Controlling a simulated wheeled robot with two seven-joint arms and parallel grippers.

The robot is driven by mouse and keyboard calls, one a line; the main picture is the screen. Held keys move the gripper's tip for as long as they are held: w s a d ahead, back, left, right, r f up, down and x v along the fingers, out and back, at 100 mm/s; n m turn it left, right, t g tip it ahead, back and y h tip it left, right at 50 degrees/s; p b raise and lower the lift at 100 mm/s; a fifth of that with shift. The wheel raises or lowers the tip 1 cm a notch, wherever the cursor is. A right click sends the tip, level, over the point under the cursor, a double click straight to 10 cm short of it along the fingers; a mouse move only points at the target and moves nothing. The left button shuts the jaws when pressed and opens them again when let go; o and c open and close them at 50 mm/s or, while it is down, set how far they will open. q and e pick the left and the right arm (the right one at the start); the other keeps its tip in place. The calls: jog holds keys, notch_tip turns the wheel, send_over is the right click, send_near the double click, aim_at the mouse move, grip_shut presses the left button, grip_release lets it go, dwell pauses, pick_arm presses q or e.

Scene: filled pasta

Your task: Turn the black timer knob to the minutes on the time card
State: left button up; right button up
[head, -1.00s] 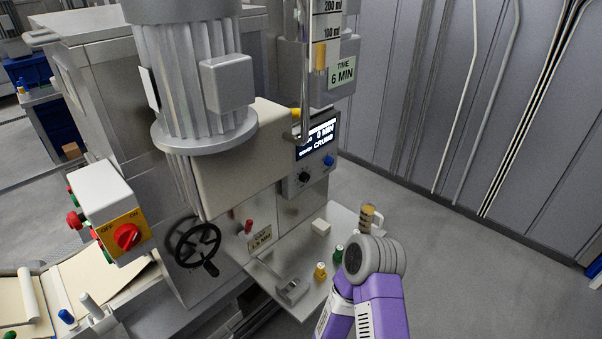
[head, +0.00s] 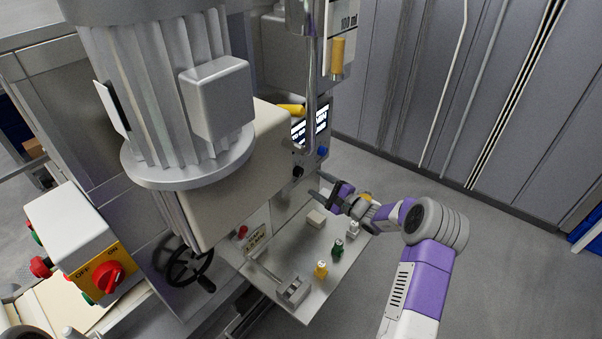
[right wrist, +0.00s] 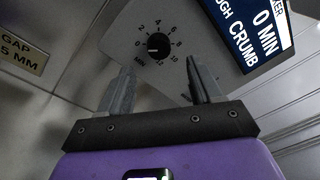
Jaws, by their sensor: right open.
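The black timer knob (right wrist: 158,44) sits on a grey panel in the right wrist view, inside a ring of printed minute numbers. Its pale mark points left, towards the 0. The display (right wrist: 258,35) beside it reads 0 MIN and CRUMB. In the head view the knob (head: 298,172) is small and dark below the display (head: 310,124). My right gripper (right wrist: 161,74) is open and empty, its fingers pointing at the panel just below the knob and apart from it. It also shows in the head view (head: 317,187). The time card is not in view now. My left gripper is not in view.
A blue knob (head: 322,151) sits right of the black one.

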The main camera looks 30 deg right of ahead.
aim_at(300, 173)
jog(key=x, duration=0.7)
jog(key=shift+a+b, duration=0.15)
jog(key=shift+b, duration=0.25)
jog(key=shift+c, duration=0.3)
jog(key=c, duration=1)
jog(key=shift+m, duration=0.3)
